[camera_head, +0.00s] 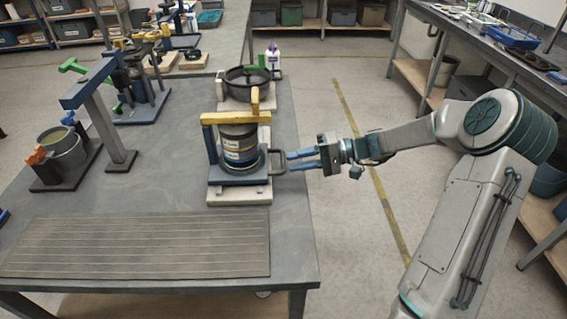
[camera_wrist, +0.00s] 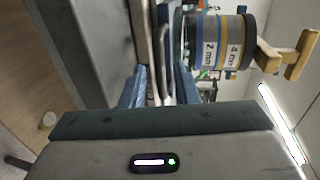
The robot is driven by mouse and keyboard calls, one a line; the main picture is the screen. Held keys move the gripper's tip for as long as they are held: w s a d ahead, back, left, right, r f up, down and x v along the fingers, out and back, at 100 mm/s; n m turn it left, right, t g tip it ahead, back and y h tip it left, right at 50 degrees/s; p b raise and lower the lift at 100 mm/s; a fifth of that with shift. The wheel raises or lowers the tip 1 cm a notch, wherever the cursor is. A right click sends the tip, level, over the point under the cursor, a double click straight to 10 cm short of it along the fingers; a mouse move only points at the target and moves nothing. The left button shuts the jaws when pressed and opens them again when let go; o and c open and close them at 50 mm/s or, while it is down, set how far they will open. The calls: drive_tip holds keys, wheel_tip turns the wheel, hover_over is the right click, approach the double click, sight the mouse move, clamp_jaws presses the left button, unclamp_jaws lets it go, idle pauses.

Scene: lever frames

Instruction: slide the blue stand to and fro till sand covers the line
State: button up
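The blue stand (camera_head: 232,178) sits on a pale base (camera_head: 240,196) near the right edge of the grey table. It carries a stack of round sieves (camera_head: 239,143) with yellow and blue bands, under a yellow clamp bar (camera_head: 222,118). A dark loop handle (camera_head: 279,161) sticks out from its right side. My gripper (camera_head: 291,160) is open at the handle's right end, its blue fingers apart. In the wrist view, the handle (camera_wrist: 163,50) reaches in between the two fingertips (camera_wrist: 160,82); contact cannot be told. I cannot make out sand or a line.
A dark round pan (camera_head: 247,82) stands just behind the stand. A ridged mat (camera_head: 135,247) covers the table's front. A blue-topped post (camera_head: 105,115) and a grey pot (camera_head: 63,152) stand at left. The floor right of the table is clear around my arm.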

sight(283, 162)
drive_tip(key=shift+x, duration=2.1)
